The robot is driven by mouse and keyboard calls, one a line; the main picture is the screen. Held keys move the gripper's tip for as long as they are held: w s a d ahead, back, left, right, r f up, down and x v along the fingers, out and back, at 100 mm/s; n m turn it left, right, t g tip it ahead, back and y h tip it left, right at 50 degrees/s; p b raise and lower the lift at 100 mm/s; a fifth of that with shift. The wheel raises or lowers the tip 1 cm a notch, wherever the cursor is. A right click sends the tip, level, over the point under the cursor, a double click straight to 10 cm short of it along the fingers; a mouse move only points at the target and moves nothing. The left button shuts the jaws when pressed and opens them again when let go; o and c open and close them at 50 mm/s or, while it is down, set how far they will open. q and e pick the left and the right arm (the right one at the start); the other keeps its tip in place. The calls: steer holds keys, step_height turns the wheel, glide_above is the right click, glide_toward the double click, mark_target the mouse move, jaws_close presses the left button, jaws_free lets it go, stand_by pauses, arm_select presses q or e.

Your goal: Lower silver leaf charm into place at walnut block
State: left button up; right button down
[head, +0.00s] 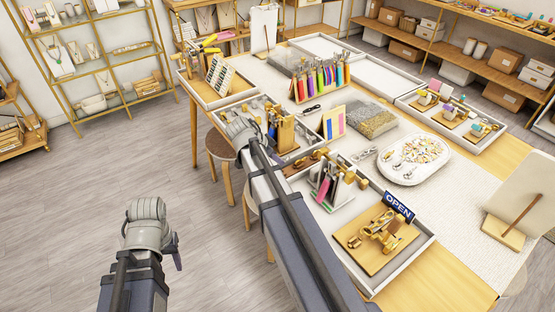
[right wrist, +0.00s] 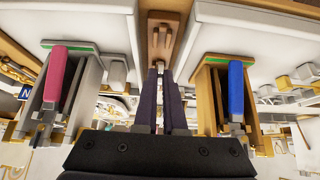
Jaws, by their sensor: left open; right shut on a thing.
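My right gripper (right wrist: 160,85) is shut, with its dark fingers close together in the right wrist view. My left gripper (head: 175,250) is open and empty over the floor, well left of the table.
A white stand with a pink-handled tool (right wrist: 55,75) and a wooden stand with a blue-handled tool (right wrist: 236,88) flank my right fingers closely. An oval white tray (head: 382,172) of small charms and an OPEN sign (head: 398,207) stand further right. Floor around my left gripper is clear.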

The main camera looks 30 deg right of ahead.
steer(key=shift+f+b, duration=0.7)
steer(key=shift+f+b, duration=1.5)
steer(key=shift+b, duration=0.05)
stand_by(2.8)
steer(key=c, duration=0.9)
jaws_free()
steer(key=shift+a+r, duration=0.1)
steer(key=shift+r, duration=0.05)
steer(key=shift+p+v, duration=2.5)
steer(key=shift+v, duration=0.35)
